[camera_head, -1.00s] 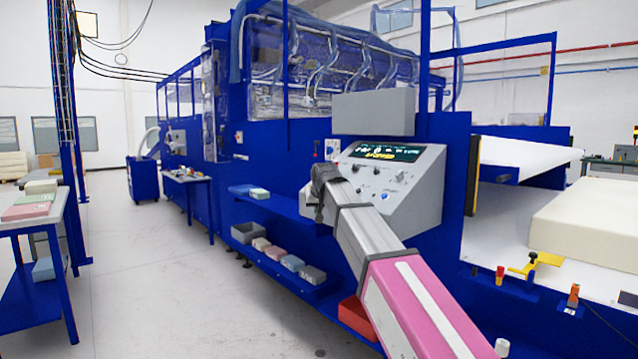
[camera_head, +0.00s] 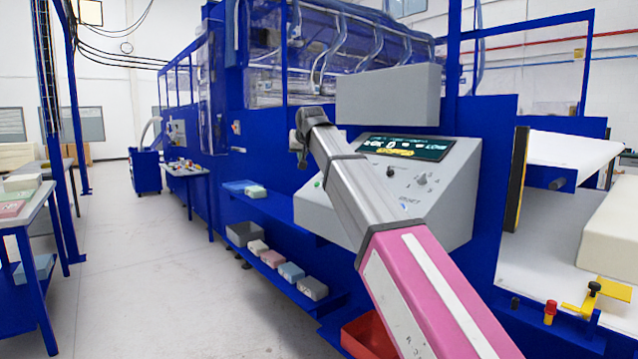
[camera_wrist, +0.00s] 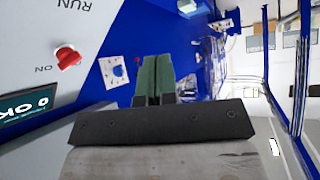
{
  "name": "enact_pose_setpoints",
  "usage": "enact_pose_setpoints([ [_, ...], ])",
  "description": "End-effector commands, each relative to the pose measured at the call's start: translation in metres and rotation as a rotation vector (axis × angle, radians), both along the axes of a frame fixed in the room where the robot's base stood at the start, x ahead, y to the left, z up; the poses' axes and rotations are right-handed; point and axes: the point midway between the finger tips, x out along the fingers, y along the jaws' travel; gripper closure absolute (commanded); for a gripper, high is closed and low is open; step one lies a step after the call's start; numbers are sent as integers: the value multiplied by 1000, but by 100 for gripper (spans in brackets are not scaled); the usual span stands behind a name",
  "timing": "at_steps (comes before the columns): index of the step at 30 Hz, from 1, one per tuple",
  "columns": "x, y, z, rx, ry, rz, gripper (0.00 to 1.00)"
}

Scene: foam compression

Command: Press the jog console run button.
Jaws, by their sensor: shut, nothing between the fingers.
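The jog console (camera_head: 455,195) is a grey sloped box with a lit display (camera_head: 405,147), knobs and small buttons, right of centre in the head view. My arm crosses in front of it and hides part of its face. A small green button (camera_head: 318,184) shows at its left side. In the wrist view the console panel (camera_wrist: 35,35) fills the upper left, with a red knob (camera_wrist: 67,57) marked ON and the word RUN above it. No run button is clear there. My gripper (camera_wrist: 157,60) is shut and empty, its green fingers to the right of the panel, apparently not touching it.
A grey box (camera_head: 388,95) stands above the console. A blue shelf (camera_head: 275,215) with small blocks runs left of it, and a red bin (camera_head: 368,338) sits below. A conveyor with a foam block (camera_head: 615,230) is at right. The floor (camera_head: 150,270) at left is open.

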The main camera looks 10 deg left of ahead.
Motion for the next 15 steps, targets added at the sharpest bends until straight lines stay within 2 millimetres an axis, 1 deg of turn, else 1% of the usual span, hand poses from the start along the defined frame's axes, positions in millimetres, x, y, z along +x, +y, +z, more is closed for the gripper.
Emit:
enact_pose_setpoints([
  [10, 0, 0, 0, 0, 0, 0, 100],
  [15, 2, -2, -4, 0, 0, 0, 100],
])
